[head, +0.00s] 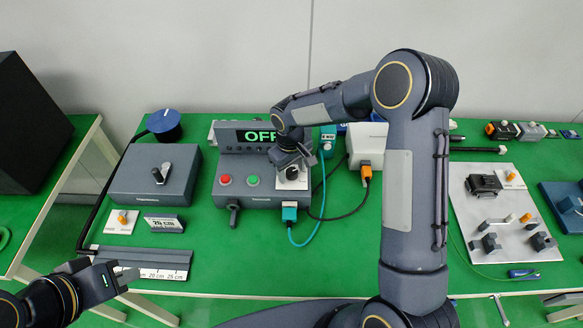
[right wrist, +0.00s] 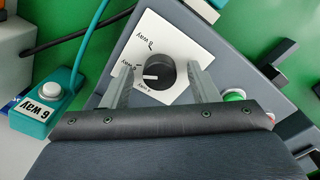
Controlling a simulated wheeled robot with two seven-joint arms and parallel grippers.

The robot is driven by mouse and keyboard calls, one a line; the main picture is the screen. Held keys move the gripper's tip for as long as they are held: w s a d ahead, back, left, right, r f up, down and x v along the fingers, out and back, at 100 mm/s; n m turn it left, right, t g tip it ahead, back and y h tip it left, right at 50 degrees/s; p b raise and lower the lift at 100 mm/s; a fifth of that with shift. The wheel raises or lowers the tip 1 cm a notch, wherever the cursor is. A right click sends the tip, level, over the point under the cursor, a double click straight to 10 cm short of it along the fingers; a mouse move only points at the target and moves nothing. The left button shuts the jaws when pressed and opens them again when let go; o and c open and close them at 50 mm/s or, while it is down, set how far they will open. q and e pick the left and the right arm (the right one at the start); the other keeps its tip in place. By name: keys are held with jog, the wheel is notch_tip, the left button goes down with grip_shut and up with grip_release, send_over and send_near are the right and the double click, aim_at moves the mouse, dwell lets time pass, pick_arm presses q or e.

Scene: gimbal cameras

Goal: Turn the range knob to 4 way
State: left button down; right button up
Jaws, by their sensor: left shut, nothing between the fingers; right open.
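The range knob (right wrist: 154,75) is a round black dial on a white plate (right wrist: 190,38) with "way" labels, seen upside down in the right wrist view. Its white pointer mark faces left in that view; the small labels are hard to read. My right gripper (right wrist: 161,70) is open, with one finger on each side of the knob and gaps visible. In the head view my right gripper (head: 292,160) is over the white plate (head: 292,181) and hides the knob. My left gripper (head: 128,277) is shut and empty at the lower left.
A teal box (right wrist: 42,112) marked "6 way" has a cable. A grey box with a lever (head: 150,180) stands left; a white fixture plate (head: 505,225) lies right.

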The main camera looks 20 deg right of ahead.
jog(key=c, duration=1)
jog(key=shift+n, duration=0.3)
jog(key=shift+n+b, duration=0.5)
jog(key=shift+n, duration=0.3)
jog(key=n, duration=0.2)
jog(key=shift+n+b, duration=0.35)
jog(key=shift+n, duration=0.05)
jog(key=n, duration=0.3)
jog(key=shift+n, duration=1.9)
